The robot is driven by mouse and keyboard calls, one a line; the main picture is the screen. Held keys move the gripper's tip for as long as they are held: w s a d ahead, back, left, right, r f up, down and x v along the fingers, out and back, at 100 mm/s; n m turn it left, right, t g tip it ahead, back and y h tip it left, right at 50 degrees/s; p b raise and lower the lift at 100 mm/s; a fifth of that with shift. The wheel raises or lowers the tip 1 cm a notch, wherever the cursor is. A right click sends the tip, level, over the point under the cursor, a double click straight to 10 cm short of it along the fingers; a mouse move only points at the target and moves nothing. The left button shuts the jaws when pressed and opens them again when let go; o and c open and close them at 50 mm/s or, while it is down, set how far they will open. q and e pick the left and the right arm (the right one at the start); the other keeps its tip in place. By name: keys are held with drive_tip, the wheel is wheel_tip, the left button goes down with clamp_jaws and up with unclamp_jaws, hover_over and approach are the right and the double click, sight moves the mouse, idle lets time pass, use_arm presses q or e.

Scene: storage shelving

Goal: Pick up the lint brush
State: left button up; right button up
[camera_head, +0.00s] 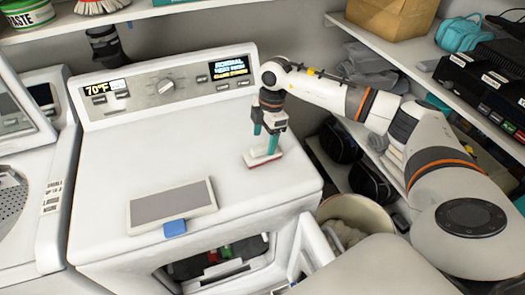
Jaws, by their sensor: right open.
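A small white piece with a red underside, which looks like the lint brush (263,160), lies on the white dryer top (240,120) near its right edge. My right gripper (265,143) points down right over it, with its teal fingers apart. The fingertips reach down to the white piece and overlap it in the picture. I cannot tell whether they touch it. My left gripper is not in view.
A grey panel in a white frame with a blue tab (175,228) lies on the dryer top, left of the brush. The control panel (165,85) rises behind. Shelves with boxes (392,16) stand right. A bin (355,212) is below.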

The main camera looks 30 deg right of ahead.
sight(262, 146)
drive_tip(key=f, duration=0.1)
drive_tip(key=a+f+p, duration=0.1)
drive_tip(key=f, duration=0.1)
drive_tip(key=shift+s+a+f+p, duration=0.15)
drive_tip(key=shift+s+f+p, duration=0.1)
drive_tip(key=shift+s+p, duration=0.15)
drive_tip(key=shift+w+f, duration=0.1)
drive_tip(key=shift+f, duration=0.4)
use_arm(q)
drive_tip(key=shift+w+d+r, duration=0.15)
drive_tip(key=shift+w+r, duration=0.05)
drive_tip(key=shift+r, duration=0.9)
use_arm(e)
drive_tip(key=c, duration=1.1)
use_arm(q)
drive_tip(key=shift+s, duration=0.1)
use_arm(e)
drive_tip(key=shift+r, duration=0.15)
use_arm(q)
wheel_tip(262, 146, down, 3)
drive_tip(key=b, duration=0.2)
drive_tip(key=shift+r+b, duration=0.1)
drive_tip(key=shift+b, duration=0.3)
use_arm(e)
wheel_tip(262, 146, up, 10)
drive_tip(key=shift+f, duration=0.15)
